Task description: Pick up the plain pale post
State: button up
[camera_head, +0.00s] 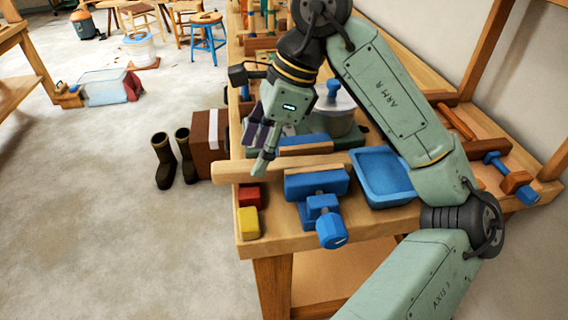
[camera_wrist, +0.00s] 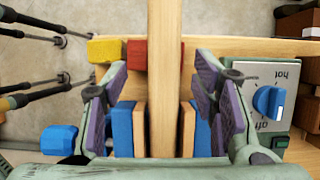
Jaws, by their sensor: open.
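The plain pale post (camera_head: 238,172) is a long wooden bar lying level, sticking out past the bench's left edge. Its other part sits between the wood-faced jaws of a blue vise (camera_head: 316,185). In the wrist view the post (camera_wrist: 164,70) runs upright through the middle, between the vise's blue jaws (camera_wrist: 122,130). My gripper (camera_head: 257,150) is over the post by the vise. In the wrist view my gripper (camera_wrist: 162,78) is open, its purple-padded fingers on either side of the post with gaps at both sides. Whether the fingertips reach down to the post's height is unclear.
A yellow block (camera_head: 249,222) and a red block (camera_head: 248,195) stand at the bench's (camera_head: 375,222) left edge. A blue tray (camera_head: 385,178) lies right of the vise. A pot (camera_head: 336,112) and a hot plate with a blue knob (camera_wrist: 269,101) are close beside my gripper.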

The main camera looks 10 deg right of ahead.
aim_at(249, 163)
jog(key=shift+w+p+x, duration=0.1)
jog(key=shift+p+x, duration=0.05)
jog(key=shift+x, duration=0.75)
jog(key=shift+w+p+x, duration=0.15)
jog(key=shift+x, duration=0.75)
jog(key=shift+a, duration=0.2)
jog(key=shift+c, duration=0.5)
jog(key=shift+r, duration=0.1)
grip_shut()
